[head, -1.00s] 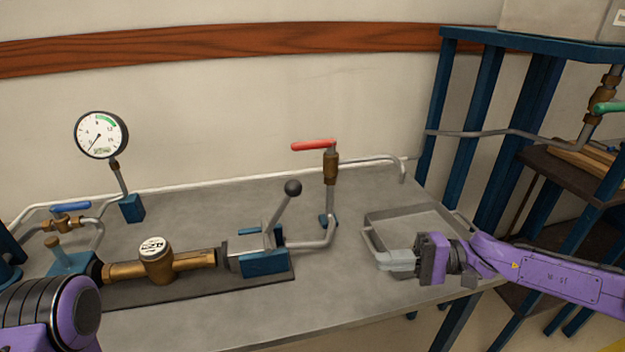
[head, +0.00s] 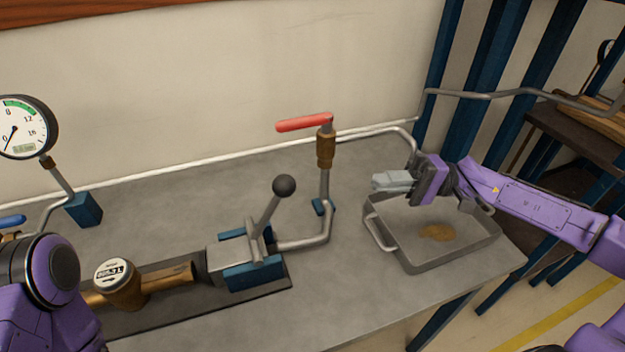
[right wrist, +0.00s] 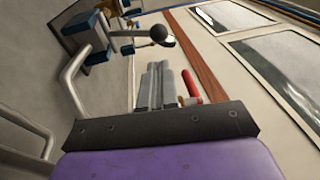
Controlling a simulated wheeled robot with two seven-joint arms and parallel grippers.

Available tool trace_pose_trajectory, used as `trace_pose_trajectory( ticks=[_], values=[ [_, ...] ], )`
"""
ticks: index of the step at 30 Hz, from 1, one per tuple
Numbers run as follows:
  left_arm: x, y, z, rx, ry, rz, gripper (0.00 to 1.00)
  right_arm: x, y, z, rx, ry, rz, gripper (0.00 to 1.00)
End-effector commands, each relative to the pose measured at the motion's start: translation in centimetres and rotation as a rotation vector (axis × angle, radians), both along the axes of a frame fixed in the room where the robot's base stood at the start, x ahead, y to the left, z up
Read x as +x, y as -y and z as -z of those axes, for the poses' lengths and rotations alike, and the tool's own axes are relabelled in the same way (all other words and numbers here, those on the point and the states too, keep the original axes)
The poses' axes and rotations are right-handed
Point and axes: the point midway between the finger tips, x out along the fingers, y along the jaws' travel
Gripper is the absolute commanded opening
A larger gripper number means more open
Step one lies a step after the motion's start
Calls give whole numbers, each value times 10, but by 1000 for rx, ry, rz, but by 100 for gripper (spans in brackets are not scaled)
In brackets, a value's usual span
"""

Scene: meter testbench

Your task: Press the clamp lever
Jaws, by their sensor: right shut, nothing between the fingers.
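The clamp lever (head: 266,212) is a grey metal rod with a black ball knob (head: 285,186). It stands up, leaning slightly right, from the blue and grey clamp block (head: 248,265) at the right end of the brass meter (head: 122,286). My right gripper (head: 378,183) is shut and empty. It is above the back part of the metal tray, to the right of the lever and apart from it. In the right wrist view the shut fingers (right wrist: 156,88) point toward the black knob (right wrist: 158,33). My left arm shows at the lower left; its gripper is out of the frame.
A red-handled valve (head: 325,145) on a bent pipe stands between the lever and my right gripper, toward the back. A metal tray (head: 440,265) with a brown stain sits at the bench's right. A pressure gauge (head: 22,127) is at the left. Bare bench lies in front of the pipe.

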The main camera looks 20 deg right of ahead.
Motion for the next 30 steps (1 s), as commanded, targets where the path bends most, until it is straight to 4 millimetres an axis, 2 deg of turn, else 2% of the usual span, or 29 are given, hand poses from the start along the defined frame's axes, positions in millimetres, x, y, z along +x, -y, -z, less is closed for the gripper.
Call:
trace_pose_trajectory(
  ticks=[5, 10, 18, 21, 25, 30],
  values=[
    [0, 0, 6, 1, 1, 0, 69, 1, -15, 1, -5, -4, -5, 0],
    [0, 0, 11, 1, 1, 0, 69, 5, -51, -3, -6, -8, -7, 0],
    [0, 0, 3, 1, 1, 0, 69, 11, -108, -14, -5, -7, -6, 0],
    [0, 0, 0, 0, 1, 0, 69, 13, -123, -16, -3, -6, -5, 0],
    [0, 0, -3, 1, 1, 0, 69, 15, -135, -17, -3, -3, -3, 0],
    [0, 0, -3, 1, 1, 0, 69, 16, -139, -17, -1, -2, -1, 0]
  ],
)
